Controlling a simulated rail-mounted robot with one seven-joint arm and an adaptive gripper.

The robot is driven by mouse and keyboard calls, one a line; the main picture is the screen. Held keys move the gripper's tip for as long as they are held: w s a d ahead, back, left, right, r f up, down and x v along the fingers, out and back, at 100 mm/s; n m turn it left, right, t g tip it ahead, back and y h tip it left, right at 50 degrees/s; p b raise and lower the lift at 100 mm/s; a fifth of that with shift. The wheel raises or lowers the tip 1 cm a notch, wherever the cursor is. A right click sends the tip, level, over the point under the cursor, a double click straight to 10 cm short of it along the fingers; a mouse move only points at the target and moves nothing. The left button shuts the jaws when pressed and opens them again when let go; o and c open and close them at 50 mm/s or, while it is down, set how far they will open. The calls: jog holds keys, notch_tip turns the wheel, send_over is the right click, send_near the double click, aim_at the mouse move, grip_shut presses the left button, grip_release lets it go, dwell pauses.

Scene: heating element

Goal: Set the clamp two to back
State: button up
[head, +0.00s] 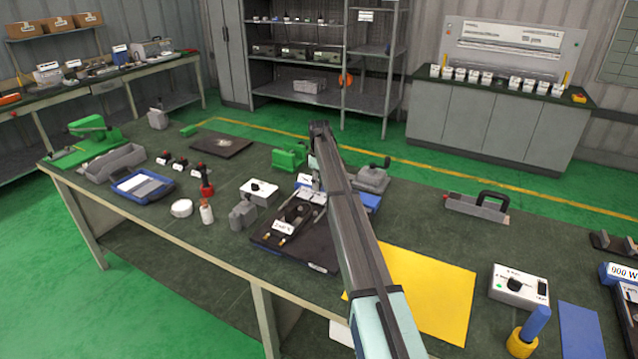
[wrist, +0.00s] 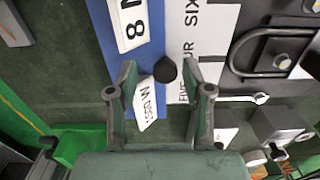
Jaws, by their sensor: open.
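My gripper (wrist: 160,72) is open in the wrist view, its two dark green fingers apart. A round black knob (wrist: 166,69) shows between the fingertips; the fingers do not visibly grip it. In the head view my arm hides the fingers. A dark board (head: 268,243) with black levers (head: 292,213) and a white label (head: 283,227) lies left of my arm; the label is too small to read surely. In the wrist view a metal U-shaped clamp loop (wrist: 262,52) with a bolt is at upper right. I cannot tell which clamp is clamp two.
A blue panel (wrist: 97,40) and white plate (wrist: 190,45) with number words lie under the gripper. A grey box (head: 243,214), white switch box (head: 258,192) and green block (head: 289,158) stand nearby. A yellow sheet (head: 435,290) lies right of my arm.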

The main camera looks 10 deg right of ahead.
notch_tip(320, 180, up, 12)
dwell(0.5)
